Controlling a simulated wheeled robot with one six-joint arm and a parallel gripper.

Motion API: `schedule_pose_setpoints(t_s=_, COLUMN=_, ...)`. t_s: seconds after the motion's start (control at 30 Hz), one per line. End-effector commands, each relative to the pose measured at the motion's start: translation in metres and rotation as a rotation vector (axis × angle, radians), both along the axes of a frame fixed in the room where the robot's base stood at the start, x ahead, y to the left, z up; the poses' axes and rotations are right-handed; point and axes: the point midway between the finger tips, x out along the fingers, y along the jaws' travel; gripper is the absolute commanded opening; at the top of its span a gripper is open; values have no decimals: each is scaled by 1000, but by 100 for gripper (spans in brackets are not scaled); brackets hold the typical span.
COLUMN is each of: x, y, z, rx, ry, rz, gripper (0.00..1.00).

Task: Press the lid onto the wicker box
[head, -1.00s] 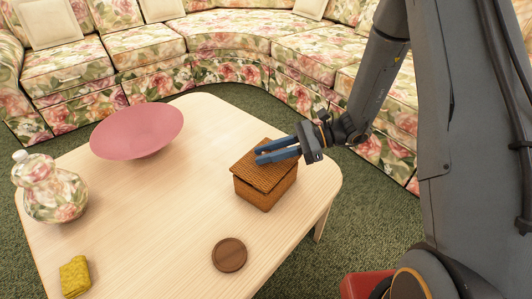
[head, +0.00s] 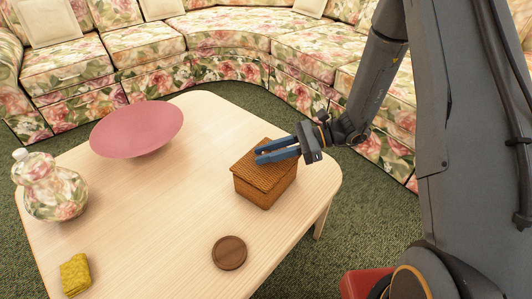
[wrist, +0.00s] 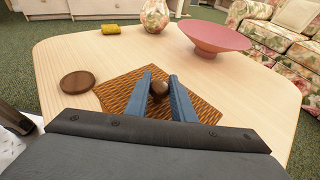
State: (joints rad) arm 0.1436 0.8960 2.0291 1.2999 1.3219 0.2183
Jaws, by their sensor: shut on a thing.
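The brown wicker box (head: 263,193) stands upright near the right edge of the pale wooden table. The woven lid (head: 244,163) lies over its top, and in the head view I see no clear gap at the near sides. In the wrist view the lid (wrist: 202,107) fills the space below my gripper, with a round dark brown knob (wrist: 159,88) at its middle. My gripper (head: 258,155) reaches in from the right, and its blue fingers are shut on the knob. The fingers hide part of the lid, and its far edge is hard to judge.
The table (head: 160,205) also holds a pink bowl (head: 137,130), a floral jar (head: 52,190), a folded yellow cloth (head: 75,274) and a round wooden coaster (head: 229,253). A floral sofa (head: 230,45) curves behind. The table's middle is clear.

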Motion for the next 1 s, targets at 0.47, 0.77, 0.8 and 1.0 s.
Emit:
schedule_pose_setpoints(t_s=0.47, x=0, y=0, z=-5, rx=0, ry=0, rz=1, gripper=0)
schedule_pose_setpoints(t_s=0.77, x=0, y=0, z=-7, rx=0, ry=0, rz=0, gripper=0)
schedule_pose_setpoints(t_s=0.8, x=0, y=0, z=-7, rx=0, ry=0, rz=0, gripper=0)
schedule_pose_setpoints(t_s=1.0, x=0, y=0, z=-7, rx=0, ry=0, rz=1, gripper=0)
